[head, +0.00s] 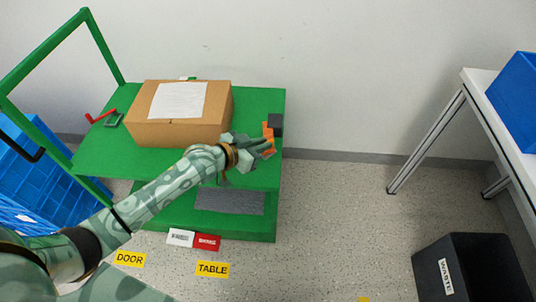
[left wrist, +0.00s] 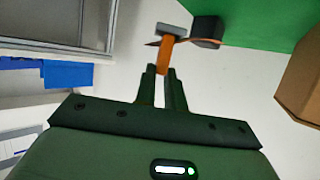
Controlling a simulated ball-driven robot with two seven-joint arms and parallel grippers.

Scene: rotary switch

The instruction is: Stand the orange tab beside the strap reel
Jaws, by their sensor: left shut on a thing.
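An orange tab (head: 268,131) is at the right edge of the green cart, by a dark block (head: 275,121). My left gripper (head: 265,146) reaches across the cart to it and is shut on the tab. In the left wrist view the orange tab (left wrist: 165,57) is between the tips of my left gripper (left wrist: 163,73). A grey piece (left wrist: 171,29) is at its far end, and a thin brownish strip crosses it towards the dark block (left wrist: 207,30). I cannot tell for sure which thing is the strap reel. My right gripper is not in view.
A cardboard box (head: 190,127) stands on the green cart (head: 97,150), left of the gripper. A red angled handle (head: 100,117) is further left. A black waste bin (head: 470,270) and a white table (head: 490,85) are at the right.

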